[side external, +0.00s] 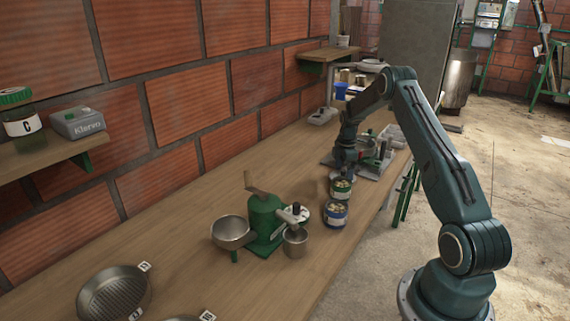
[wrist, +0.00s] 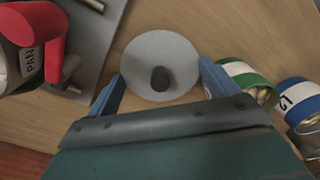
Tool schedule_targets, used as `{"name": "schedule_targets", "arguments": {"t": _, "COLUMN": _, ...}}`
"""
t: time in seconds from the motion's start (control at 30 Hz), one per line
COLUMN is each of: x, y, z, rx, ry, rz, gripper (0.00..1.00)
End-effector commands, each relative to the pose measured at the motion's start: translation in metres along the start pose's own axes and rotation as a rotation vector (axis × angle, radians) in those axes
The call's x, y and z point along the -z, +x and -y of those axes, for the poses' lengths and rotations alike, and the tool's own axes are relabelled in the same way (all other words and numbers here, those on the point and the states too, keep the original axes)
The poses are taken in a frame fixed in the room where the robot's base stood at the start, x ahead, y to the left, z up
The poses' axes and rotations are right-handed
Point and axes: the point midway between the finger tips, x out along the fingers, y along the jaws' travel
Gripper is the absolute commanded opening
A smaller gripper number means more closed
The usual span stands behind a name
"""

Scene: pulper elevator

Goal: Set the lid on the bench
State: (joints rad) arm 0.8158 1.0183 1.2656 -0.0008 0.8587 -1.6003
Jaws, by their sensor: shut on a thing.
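The lid (wrist: 183,58) is a flat grey disc with a dark knob in the middle, seen from above in the wrist view. My gripper (wrist: 163,85) has one finger at each side of the disc and is shut on its rim. The wooden bench (wrist: 128,122) lies below the lid; I cannot tell whether the lid touches it. In the side external view my gripper (side external: 343,165) is low over the bench (side external: 180,235), behind the cans. The lid cannot be made out there.
A green-banded can (side external: 341,188) and a blue-banded can (side external: 335,212) stand close to my gripper. A green machine (side external: 264,220) with a metal bowl (side external: 231,231) stands nearer. In the wrist view a red-handled thing (wrist: 52,45) and grey plate (wrist: 88,50) are left of the lid.

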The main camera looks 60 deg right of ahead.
Motion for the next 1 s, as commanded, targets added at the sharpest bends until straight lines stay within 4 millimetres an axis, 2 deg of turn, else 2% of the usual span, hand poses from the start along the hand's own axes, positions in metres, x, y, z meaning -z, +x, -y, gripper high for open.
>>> {"name": "schedule_targets", "arguments": {"t": 0.13, "x": 0.0000, "y": 0.0082, "z": -0.0005, "rx": -0.002, "ry": 0.000, "rz": 0.000, "gripper": 0.63}}
{"name": "schedule_targets", "arguments": {"t": 0.57, "x": 0.0000, "y": 0.0116, "z": -0.0004, "rx": -0.002, "ry": 0.000, "rz": 0.000, "gripper": 0.63}}
{"name": "schedule_targets", "arguments": {"t": 0.6, "x": 0.0000, "y": 0.0112, "z": -0.0004, "rx": -0.002, "ry": 0.000, "rz": 0.000, "gripper": 0.94}}
{"name": "schedule_targets", "arguments": {"t": 0.63, "x": 0.0000, "y": 0.0112, "z": -0.0004, "rx": -0.002, "ry": 0.000, "rz": 0.000, "gripper": 1.00}}
{"name": "schedule_targets", "arguments": {"t": 1.0, "x": 0.0000, "y": 0.0080, "z": -0.0005, "rx": -0.002, "ry": 0.000, "rz": 0.000, "gripper": 1.00}}
